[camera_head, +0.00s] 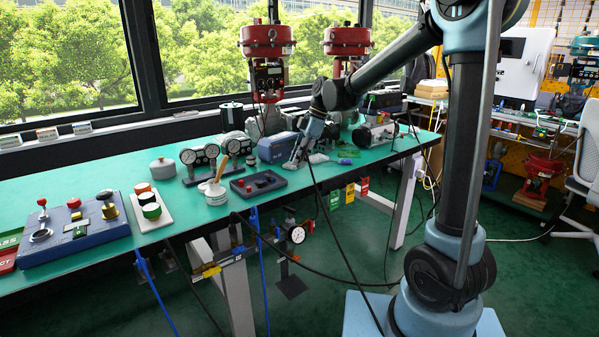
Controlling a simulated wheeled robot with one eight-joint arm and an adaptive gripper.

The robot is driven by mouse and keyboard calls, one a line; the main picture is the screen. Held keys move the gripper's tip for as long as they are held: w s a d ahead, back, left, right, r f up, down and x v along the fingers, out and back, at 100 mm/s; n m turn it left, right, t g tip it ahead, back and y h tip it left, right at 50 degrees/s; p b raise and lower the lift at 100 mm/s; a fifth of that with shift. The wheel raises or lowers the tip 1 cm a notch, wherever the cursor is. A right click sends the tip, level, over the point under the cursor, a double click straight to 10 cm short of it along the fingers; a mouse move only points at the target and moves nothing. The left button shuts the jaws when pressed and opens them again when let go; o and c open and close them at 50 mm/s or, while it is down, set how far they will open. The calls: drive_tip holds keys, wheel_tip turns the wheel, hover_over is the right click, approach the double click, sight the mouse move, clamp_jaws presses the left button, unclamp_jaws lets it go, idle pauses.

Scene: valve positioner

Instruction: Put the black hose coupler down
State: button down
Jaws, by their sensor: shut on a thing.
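My gripper (293,166) points down over the green workbench (345,170), just right of and behind a small dark tray (237,187). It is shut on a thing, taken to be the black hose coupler. The coupler is too small and too hidden by the fingers to make out clearly. I cannot tell whether it touches the bench. The dark tray has dark recesses or parts in it.
A pot with a brush (216,193) and pressure gauges (199,156) stand left of the tray. A blue housing (277,147) and a grey cylinder device (375,136) stand behind my gripper. Bare bench shows at the front right.

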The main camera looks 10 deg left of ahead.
drive_tip(key=shift+s+a+f, duration=0.1)
drive_tip(key=shift+f, duration=2.2)
drive_tip(key=c, duration=1.5)
unclamp_jaws()
drive_tip(key=shift+f, duration=0.1)
drive_tip(key=shift+c, duration=0.2)
